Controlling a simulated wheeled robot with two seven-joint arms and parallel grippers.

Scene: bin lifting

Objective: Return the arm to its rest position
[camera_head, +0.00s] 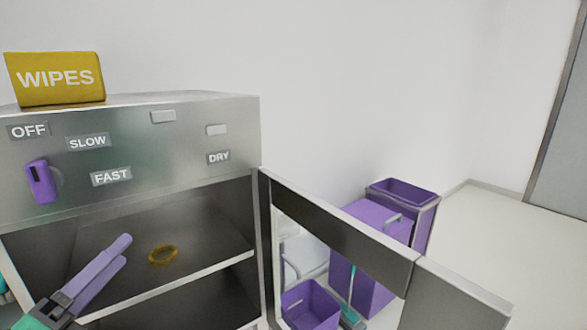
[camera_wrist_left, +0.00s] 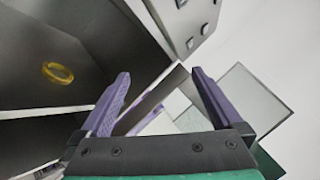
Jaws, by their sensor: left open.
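My left gripper (camera_head: 117,258) comes in from the lower left of the head view, with two purple fingers in front of the open steel cabinet. In the left wrist view its fingers (camera_wrist_left: 163,85) are spread apart with nothing between them. A yellow ring (camera_head: 163,254) lies on the cabinet's inner shelf (camera_head: 205,262), to the right of the fingertips and apart from them. The ring also shows in the left wrist view (camera_wrist_left: 58,73). My right gripper is not in view.
The cabinet's door (camera_head: 340,225) stands open to the right, with a window in it. A purple knob (camera_head: 41,182) is on the front panel. A yellow WIPES box (camera_head: 55,79) sits on top. Purple bins (camera_head: 405,195) stand behind the door. Floor at the right is clear.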

